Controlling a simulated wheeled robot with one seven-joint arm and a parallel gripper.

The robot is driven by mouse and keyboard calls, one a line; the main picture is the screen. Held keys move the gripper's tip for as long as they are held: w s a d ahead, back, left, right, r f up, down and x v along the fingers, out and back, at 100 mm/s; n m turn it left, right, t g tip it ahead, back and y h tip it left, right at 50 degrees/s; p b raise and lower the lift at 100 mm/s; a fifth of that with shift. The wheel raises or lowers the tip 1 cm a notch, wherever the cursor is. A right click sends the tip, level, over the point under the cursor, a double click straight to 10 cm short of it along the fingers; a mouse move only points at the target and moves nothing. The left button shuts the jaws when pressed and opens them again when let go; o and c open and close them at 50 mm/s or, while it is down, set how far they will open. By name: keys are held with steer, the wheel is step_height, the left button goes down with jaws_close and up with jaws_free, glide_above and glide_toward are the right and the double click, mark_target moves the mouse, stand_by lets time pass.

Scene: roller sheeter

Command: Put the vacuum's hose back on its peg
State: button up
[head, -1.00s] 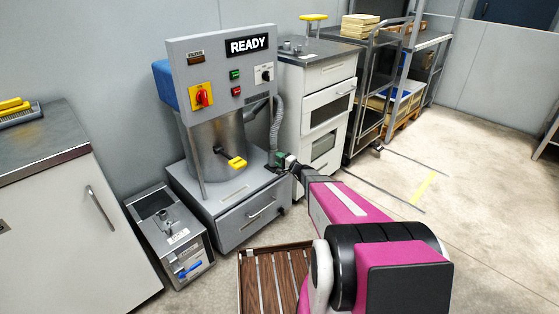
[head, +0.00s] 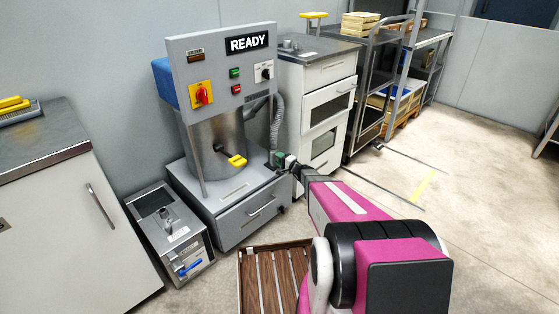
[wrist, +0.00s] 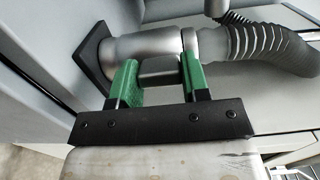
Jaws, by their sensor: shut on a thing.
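The vacuum (head: 215,143) is a grey machine with a READY sign and a steel drum, on a grey drawer base. Its ribbed grey hose (head: 277,122) hangs down the right side to my gripper (head: 283,160). The ribbed hose (wrist: 265,45) runs off to the right. A dark square plate (wrist: 92,58) is at the left of the end piece. I cannot make out the peg for certain in either view.
A white drawer cabinet (head: 325,105) stands close to the right of the hose. A small steel unit (head: 172,235) is on the floor at left, and a slatted wooden surface (head: 272,280) is in front. Open floor (head: 480,170) lies at right.

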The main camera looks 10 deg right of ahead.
steer(key=o, duration=1.3)
steer(key=shift+o, duration=0.2)
steer(key=v, duration=1)
steer(key=shift+s+d, duration=0.2)
steer(key=shift+s, duration=0.15)
